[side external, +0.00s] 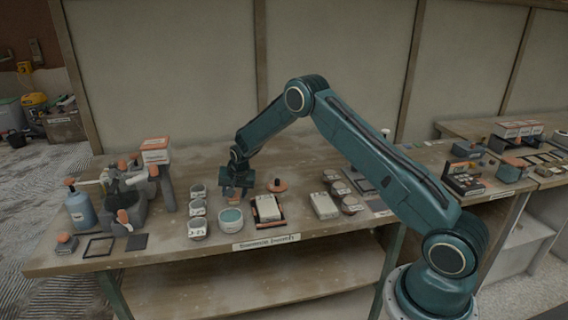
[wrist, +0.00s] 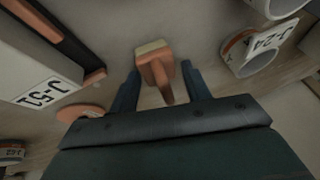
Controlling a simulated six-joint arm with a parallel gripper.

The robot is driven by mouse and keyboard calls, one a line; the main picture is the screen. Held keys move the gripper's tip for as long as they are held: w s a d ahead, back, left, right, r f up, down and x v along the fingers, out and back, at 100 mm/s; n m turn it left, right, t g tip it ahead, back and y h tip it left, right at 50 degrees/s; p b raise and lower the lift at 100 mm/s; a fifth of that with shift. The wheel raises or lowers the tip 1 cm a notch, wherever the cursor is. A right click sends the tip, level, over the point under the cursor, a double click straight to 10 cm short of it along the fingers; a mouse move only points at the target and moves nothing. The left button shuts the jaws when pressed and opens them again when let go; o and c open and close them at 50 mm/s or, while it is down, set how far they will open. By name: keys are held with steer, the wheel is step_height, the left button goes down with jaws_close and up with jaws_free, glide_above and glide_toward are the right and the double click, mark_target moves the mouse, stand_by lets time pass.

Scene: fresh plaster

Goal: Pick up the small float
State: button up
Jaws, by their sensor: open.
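An orange-brown hand tool with a pale pad at one end, which looks like the small float (wrist: 157,66), lies on the bench in the wrist view. My gripper (wrist: 160,76) is open, with one finger on each side of the float and its handle pointing back toward the palm. Small gaps show between the fingers and the float. In the side view my gripper (side external: 237,186) is low over the bench behind the bowl and mostly hides the float.
White cups (side external: 198,208) stand left of my gripper, with a bowl (side external: 231,222) in front. A box labelled J-51 (wrist: 42,88) sits on the right in the side view. An orange disc (wrist: 82,112) lies close by. The bench behind my gripper is clear.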

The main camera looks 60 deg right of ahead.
stand_by(0.4)
steer(key=c, duration=0.8)
steer(key=shift+r, duration=0.2)
step_height(320, 180, up, 20)
steer(key=shift+f, duration=0.15)
steer(key=shift+c, duration=0.4)
